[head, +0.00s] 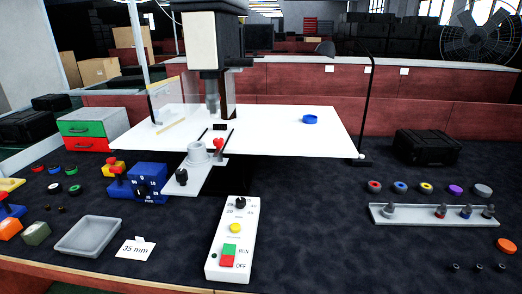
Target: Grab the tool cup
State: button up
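Nothing in the head view is plainly marked as the tool cup. A small blue round cup-like piece (310,119) sits alone on the right part of the white table (285,140). A grey stepped round piece (198,154) stands at the table's front edge, beside a red knob (218,143). I cannot tell which of these, if either, is the tool cup. I do not see my gripper in this view.
A machine head (214,40) hangs over the white table. A control box (231,240) and grey tray (88,236) lie in front. At right are a rack (420,214), coloured caps (427,188) and a black case (427,147). The dark surface between is clear.

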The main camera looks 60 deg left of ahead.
aim_at(197, 150)
jog(key=z, duration=1.35)
jog(key=k, duration=2.75)
jog(key=u, duration=1.45)
jog(key=i, duration=1)
